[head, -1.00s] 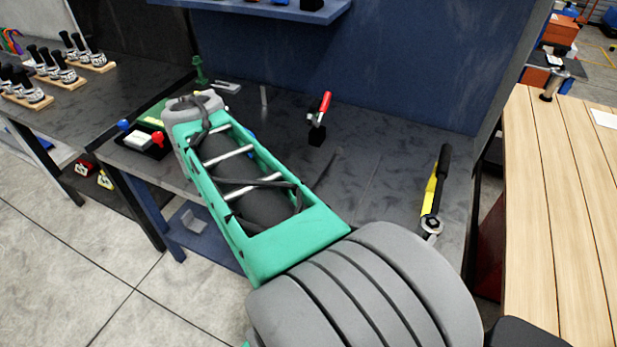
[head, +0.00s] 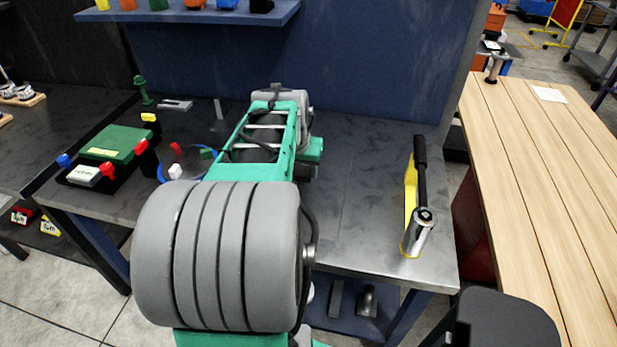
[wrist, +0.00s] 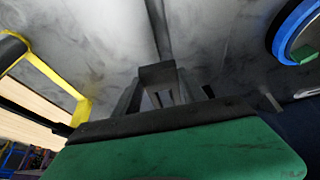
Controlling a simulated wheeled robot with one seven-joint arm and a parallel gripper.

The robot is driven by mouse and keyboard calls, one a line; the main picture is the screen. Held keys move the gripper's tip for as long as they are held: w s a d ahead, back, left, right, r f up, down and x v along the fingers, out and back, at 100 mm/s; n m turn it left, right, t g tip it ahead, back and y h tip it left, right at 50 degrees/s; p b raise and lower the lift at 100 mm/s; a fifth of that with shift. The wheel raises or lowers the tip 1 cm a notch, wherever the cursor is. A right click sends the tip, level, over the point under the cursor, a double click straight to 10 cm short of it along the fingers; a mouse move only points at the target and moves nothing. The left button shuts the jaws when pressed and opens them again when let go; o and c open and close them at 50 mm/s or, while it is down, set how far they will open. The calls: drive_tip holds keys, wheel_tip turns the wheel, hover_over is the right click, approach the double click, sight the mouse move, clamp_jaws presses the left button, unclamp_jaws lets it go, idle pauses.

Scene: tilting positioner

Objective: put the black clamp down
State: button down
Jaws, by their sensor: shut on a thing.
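In the wrist view my gripper (wrist: 160,92) points at the grey bench top, its fingers close together. A small dark block (wrist: 158,73) shows at the fingertips; I take it to be part of the black clamp, though its full shape is hidden. I cannot tell whether it touches the bench. In the head view my green and grey arm reaches over the bench (head: 355,215), and it hides the gripper and the clamp.
A wrench (head: 420,185) with a yellow holder lies at the right of the bench. A green fixture (head: 115,143) with coloured knobs and a blue ring (head: 163,178) are at left. A thin upright plate (head: 219,108) stands behind.

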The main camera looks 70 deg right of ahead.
hover_over(310, 187)
drive_tip(key=a, duration=0.1)
drive_tip(key=f, duration=0.4)
drive_tip(key=shift+s+a+f+p, duration=0.1)
drive_tip(key=shift+s+p, duration=0.1)
drive_tip(key=shift+p, duration=0.2)
wheel_tip(310, 187, down, 2)
drive_tip(key=shift+f, duration=0.25)
drive_tip(key=shift+f, duration=0.1)
drive_tip(key=shift+f, duration=0.15)
drive_tip(key=c, duration=0.6)
unclamp_jaws()
drive_tip(key=shift+c, duration=0.2)
